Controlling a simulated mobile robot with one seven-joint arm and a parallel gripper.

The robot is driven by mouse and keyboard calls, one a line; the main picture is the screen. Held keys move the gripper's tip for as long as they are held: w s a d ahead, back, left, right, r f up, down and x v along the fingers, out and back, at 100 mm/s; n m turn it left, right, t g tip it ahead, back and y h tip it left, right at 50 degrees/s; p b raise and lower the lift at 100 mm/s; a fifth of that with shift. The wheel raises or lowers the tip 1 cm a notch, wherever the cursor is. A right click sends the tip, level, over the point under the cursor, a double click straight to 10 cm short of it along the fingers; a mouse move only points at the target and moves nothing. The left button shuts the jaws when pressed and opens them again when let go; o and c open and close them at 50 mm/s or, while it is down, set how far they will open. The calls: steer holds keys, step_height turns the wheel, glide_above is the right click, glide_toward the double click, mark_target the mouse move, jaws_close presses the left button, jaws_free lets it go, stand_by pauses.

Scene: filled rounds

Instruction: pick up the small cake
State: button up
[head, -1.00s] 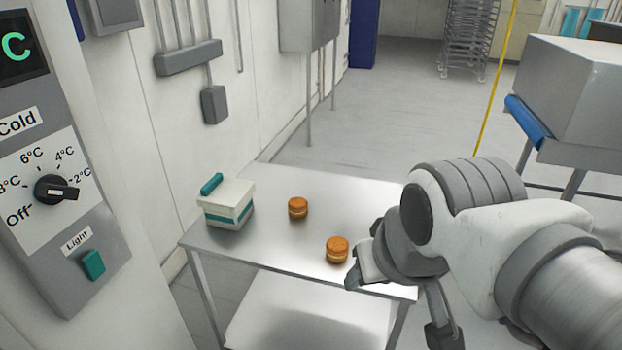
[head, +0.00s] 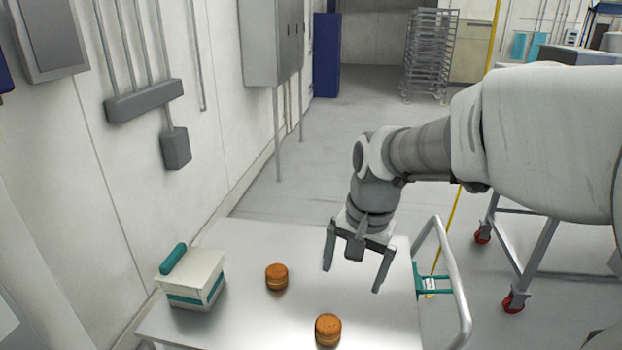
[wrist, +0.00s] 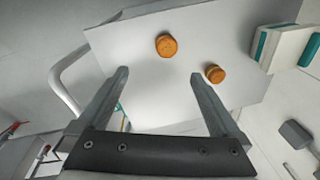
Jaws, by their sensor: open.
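Two small orange-brown round cakes stand apart on the steel table (head: 240,310). The nearer cake (head: 328,330) is at the lower middle of the head view, and the farther cake (head: 277,276) is to its upper left. In the wrist view one cake (wrist: 166,45) lies beyond the gap between the fingers, and the other cake (wrist: 215,74) is smaller and beyond the right fingertip. My gripper (head: 352,278) is open and empty, pointing down above the right part of the table, to the right of both cakes.
A white box with a teal band and teal handle (head: 190,279) stands at the table's left. A grey rail (head: 455,285) rises at the right edge. A wall with grey fittings (head: 174,148) is on the left. Bare table lies between box and cakes.

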steer(key=w+a+f+m+g+h, duration=0.1)
steer(key=w+a+f+m+g, duration=0.1)
steer(key=w+a+f, duration=0.4)
glide_toward(328, 322)
steer(key=f, duration=0.2)
steer(key=s+f, duration=0.1)
steer(key=f, duration=0.2)
steer(key=shift+a+f+b, duration=0.2)
steer(key=shift+f+b, duration=0.05)
steer(key=shift+b, duration=0.15)
steer(key=shift+w+d+f, duration=0.15)
steer(key=shift+f, duration=1.3)
steer(key=shift+w+d+f, duration=0.1)
steer(key=shift+w+f, duration=0.05)
steer(key=shift+f, duration=1.3)
steer(key=c, duration=0.8)
